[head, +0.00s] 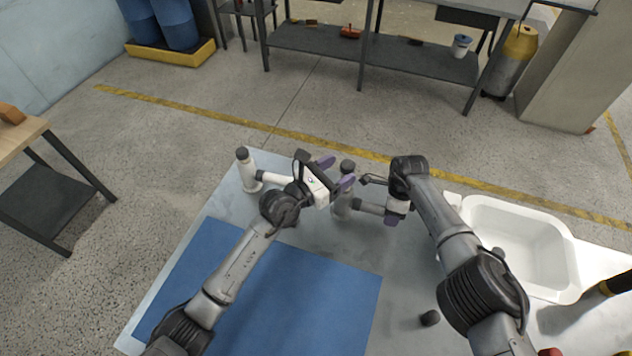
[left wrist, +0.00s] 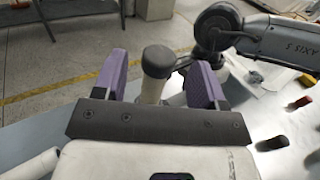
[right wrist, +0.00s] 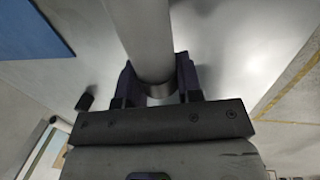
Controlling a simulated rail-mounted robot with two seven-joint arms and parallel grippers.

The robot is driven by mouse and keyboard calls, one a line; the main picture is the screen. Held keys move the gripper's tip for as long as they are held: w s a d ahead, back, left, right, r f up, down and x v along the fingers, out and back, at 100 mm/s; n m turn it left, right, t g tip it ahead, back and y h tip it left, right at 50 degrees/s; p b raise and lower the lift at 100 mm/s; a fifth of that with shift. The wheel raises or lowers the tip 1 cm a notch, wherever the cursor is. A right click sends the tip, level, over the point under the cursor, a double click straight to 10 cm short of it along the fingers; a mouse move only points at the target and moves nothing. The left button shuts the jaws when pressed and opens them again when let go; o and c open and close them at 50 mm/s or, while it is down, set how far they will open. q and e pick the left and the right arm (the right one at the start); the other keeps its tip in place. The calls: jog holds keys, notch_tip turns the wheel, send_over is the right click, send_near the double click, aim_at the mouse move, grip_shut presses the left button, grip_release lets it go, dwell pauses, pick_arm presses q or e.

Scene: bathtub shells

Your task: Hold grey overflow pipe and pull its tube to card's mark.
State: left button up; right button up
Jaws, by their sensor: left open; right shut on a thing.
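A pale grey overflow pipe (head: 343,200) stands upright with a dark cap, and a side tube (head: 369,207) runs from it to the right. My right gripper (head: 393,212) is shut on this tube; the right wrist view shows the tube (right wrist: 143,35) between its fingers. My left gripper (head: 336,173) is open at the pipe's upper part. In the left wrist view the capped pipe (left wrist: 153,78) stands between the spread purple fingers, with gaps beside it. A second, whiter capped pipe (head: 247,172) stands at the left with its own side tube. I cannot make out the card.
A blue mat (head: 270,290) covers the table's front left. A white tub shell (head: 520,245) sits at the right, beside my right arm. A small dark piece (head: 430,318) lies on the grey tabletop. A dark tool with a yellow band (head: 612,285) is at the right edge.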

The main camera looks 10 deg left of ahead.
pick_arm(q)
jog(key=v, duration=0.8)
jog(key=shift+s+a, duration=0.15)
jog(key=shift+s, duration=0.15)
pick_arm(e)
jog(key=o, duration=1.1)
jog(key=shift+c, duration=0.2)
